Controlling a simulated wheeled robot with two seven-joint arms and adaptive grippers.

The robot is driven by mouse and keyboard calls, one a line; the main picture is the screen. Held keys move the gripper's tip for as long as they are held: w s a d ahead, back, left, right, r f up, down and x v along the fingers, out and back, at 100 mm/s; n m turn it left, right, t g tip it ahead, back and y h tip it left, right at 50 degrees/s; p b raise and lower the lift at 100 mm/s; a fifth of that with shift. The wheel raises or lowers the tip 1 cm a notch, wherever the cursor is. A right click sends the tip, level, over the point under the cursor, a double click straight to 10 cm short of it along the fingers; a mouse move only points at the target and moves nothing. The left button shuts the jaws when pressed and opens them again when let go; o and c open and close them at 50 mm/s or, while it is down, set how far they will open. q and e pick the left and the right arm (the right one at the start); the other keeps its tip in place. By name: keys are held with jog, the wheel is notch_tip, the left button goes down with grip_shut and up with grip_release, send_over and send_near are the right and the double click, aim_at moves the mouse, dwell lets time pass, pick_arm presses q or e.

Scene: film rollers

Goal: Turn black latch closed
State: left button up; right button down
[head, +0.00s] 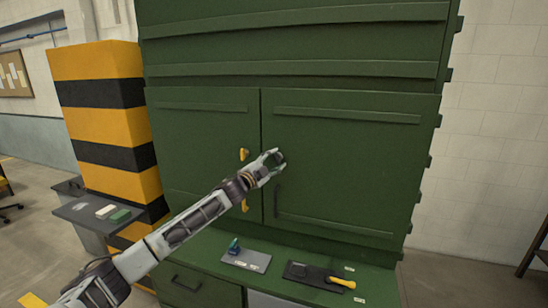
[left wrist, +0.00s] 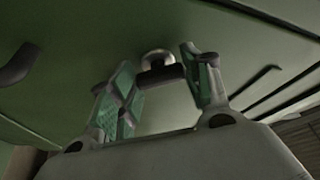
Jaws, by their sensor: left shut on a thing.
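The black latch (left wrist: 160,74) sits on the green cabinet door, with a round metal piece at its base, in the left wrist view. My left gripper (head: 277,157) is at the right door near the seam between the doors in the head view. In the head view the fingers mostly hide the latch. My right gripper is in neither view.
The green cabinet (head: 350,155) has a yellow handle (head: 244,154) on its left door and a dark bar handle (head: 276,202) on its right door. Below, the ledge holds a grey plate (head: 246,262) and a yellow-handled tool (head: 341,282). A striped pillar (head: 100,65) stands at left.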

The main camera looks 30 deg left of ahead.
pick_arm(q)
jog(key=shift+r+m+g+h+p, duration=0.25)
jog(key=shift+m+p, duration=0.25)
jog(key=shift+m, duration=0.4)
jog(key=shift+m+g, duration=0.35)
jog(key=shift+m, duration=0.45)
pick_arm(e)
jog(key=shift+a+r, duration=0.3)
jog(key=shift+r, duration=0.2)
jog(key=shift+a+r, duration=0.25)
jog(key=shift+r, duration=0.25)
pick_arm(q)
jog(key=shift+m+p, duration=0.35)
jog(key=shift+m, duration=0.15)
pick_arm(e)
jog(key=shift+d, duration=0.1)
pick_arm(q)
jog(key=shift+f+m+g, duration=0.15)
jog(key=shift+m+g, duration=0.25)
jog(key=shift+m, duration=0.2)
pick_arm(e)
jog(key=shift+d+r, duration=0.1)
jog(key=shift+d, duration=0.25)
pick_arm(q)
jog(key=o, duration=1)
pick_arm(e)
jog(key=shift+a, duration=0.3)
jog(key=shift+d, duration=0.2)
